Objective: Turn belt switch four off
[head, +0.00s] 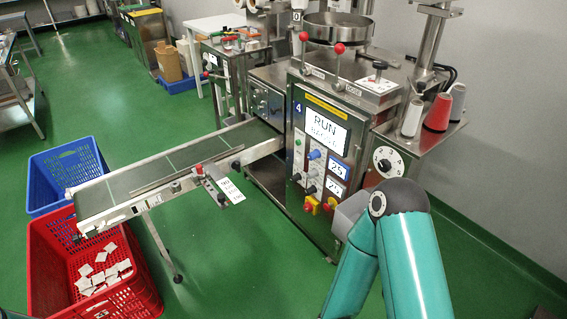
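The packing machine (314,85) marked 4 stands right of centre, with a lit screen (320,130) reading RUN. Its front panel carries a blue knob (314,155), black knobs (310,189) and red knobs on yellow plates (328,204). The belt (165,160) runs from the machine to the lower left. A small bracket with a white label (231,190) is fixed at the belt's near side; its print is too small to read. I cannot tell which control is belt switch four or how it is set. My teal right arm is bent in front at lower right; neither gripper shows.
A red crate (45,282) with several white teabags (100,270) stands under the belt's end, beside a blue crate (35,185). Thread spools (437,112) stand on a side shelf. Green floor is clear in front of the machine.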

